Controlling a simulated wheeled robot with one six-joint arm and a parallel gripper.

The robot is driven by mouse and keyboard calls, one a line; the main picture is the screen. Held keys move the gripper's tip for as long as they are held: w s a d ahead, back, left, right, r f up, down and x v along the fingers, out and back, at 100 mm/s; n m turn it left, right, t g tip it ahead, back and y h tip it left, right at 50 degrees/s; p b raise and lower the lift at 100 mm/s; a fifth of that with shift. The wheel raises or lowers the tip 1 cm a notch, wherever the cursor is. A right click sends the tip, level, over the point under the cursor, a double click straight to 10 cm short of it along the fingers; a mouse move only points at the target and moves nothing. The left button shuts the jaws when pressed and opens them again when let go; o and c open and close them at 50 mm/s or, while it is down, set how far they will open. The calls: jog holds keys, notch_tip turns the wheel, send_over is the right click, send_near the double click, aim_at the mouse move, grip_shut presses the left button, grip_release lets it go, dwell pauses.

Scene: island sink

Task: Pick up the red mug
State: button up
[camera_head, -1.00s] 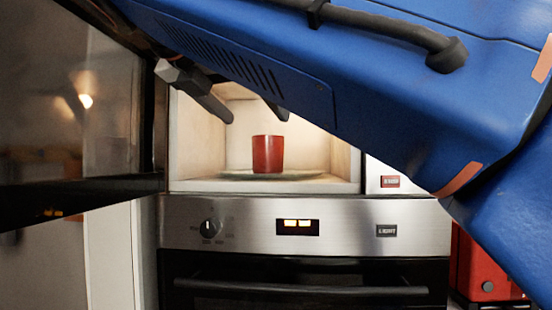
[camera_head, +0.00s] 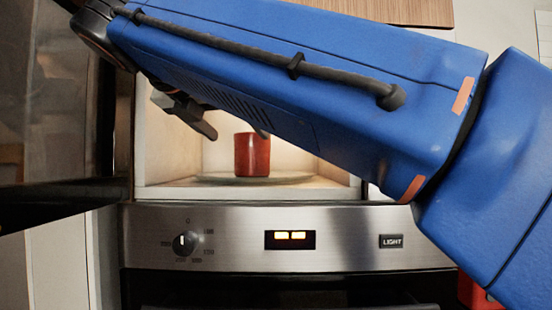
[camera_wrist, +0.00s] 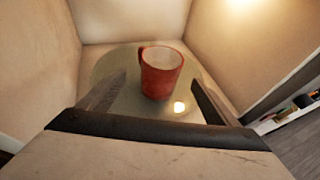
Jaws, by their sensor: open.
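The red mug (camera_head: 252,155) stands upright on a round plate (camera_head: 214,179) inside a lit, pale-walled microwave-like cavity. In the wrist view the mug (camera_wrist: 161,74) is ahead of my gripper, with its handle on the left side. My gripper (camera_wrist: 158,92) is open, its two dark fingers spread to the left and right in front of the mug, with nothing held. In the head view my gripper (camera_head: 228,131) reaches into the cavity's upper left, partly hidden by my blue arm. I cannot tell the exact gap between fingers and mug.
The cavity walls (camera_wrist: 225,45) close in at both sides and behind the mug. An open dark door (camera_head: 60,195) stands at the left. Below is a steel panel (camera_head: 345,240) with a knob (camera_head: 186,243) and lit display. The plate (camera_wrist: 190,108) around the mug is clear.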

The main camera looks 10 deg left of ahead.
aim_at(243, 139)
jog(key=x, duration=0.4)
jog(key=shift+f+x, duration=0.15)
jog(key=shift+x, duration=1.15)
jog(key=shift+f+x, duration=0.15)
jog(key=shift+x, duration=1.15)
jog(key=shift+s+d, duration=0.15)
jog(key=c, duration=1.5)
jog(key=shift+o, duration=0.2)
jog(key=shift+r, duration=0.2)
